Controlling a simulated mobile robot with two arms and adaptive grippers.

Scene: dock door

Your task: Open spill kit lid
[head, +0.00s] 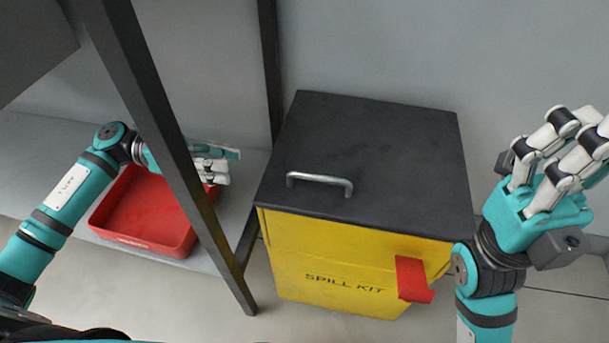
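The yellow spill kit box (330,265) stands on the floor in the middle of the head view. Its black lid (385,150) lies flat and closed on top, with a silver handle (320,181) near its front left edge. A red latch piece (412,280) sticks out from the front at the right. My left gripper (220,168) is left of the box, above the red tray and partly hidden by a dark post; its finger opening is unclear. My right gripper (565,140) is right of the box, fingers spread and empty. Neither touches the lid.
A red tray (140,210) sits on a grey shelf (50,140) at the left. A dark slanted post (165,120) stands between the shelf and the box, crossing in front of my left arm. A grey wall (400,45) is behind the box. The space above the lid is clear.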

